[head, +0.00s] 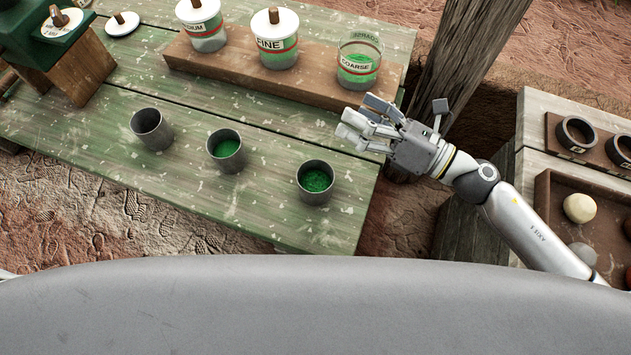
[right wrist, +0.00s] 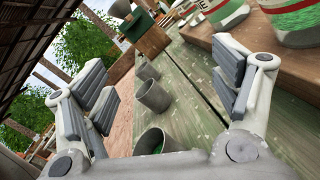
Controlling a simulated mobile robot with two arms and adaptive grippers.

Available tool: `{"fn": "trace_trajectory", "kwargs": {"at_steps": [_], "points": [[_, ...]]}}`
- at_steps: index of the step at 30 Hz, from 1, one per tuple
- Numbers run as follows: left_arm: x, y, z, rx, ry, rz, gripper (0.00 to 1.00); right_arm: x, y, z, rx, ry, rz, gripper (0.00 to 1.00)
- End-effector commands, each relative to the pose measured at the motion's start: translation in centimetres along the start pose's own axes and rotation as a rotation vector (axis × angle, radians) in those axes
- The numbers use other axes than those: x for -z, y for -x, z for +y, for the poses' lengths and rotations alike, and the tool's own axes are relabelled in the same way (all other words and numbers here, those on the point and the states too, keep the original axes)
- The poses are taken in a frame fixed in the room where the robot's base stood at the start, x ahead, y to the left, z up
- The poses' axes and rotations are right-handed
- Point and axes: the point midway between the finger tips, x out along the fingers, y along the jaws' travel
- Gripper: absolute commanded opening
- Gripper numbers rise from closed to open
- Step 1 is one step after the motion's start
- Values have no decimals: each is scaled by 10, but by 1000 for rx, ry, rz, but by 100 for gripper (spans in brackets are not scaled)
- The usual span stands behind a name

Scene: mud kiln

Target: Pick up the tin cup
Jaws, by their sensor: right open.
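Three grey metal tin cups stand upright in a row on the green weathered table. The left cup (head: 152,129) looks empty. The middle cup (head: 226,150) and the right cup (head: 315,182) hold green powder. My right gripper (head: 362,125) is open and empty above the table's right end, beyond and to the right of the right cup, near the coarse jar. In the right wrist view, a cup with green contents (right wrist: 155,142) shows low between the fingers (right wrist: 165,100), with another cup (right wrist: 155,95) behind it. My left gripper is not in view.
Jars labelled fine (head: 276,38) and coarse (head: 359,62), plus one partly readable, stand on a brown wooden riser (head: 300,82) behind the cups. A wooden post (head: 465,70) rises right of the table. A side table holds a brown tray (head: 560,225) with balls.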

Motion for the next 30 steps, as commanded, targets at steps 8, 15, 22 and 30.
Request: {"fn": "trace_trajectory", "kwargs": {"at_steps": [8,15,22,30], "points": [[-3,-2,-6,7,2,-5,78,81,46,12,-316,509,443,83],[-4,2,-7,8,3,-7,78,106,61,11,-411,614,559,83],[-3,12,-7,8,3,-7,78,126,33,19,-413,613,558,83],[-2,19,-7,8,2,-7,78,136,17,21,-410,612,557,83]]}}
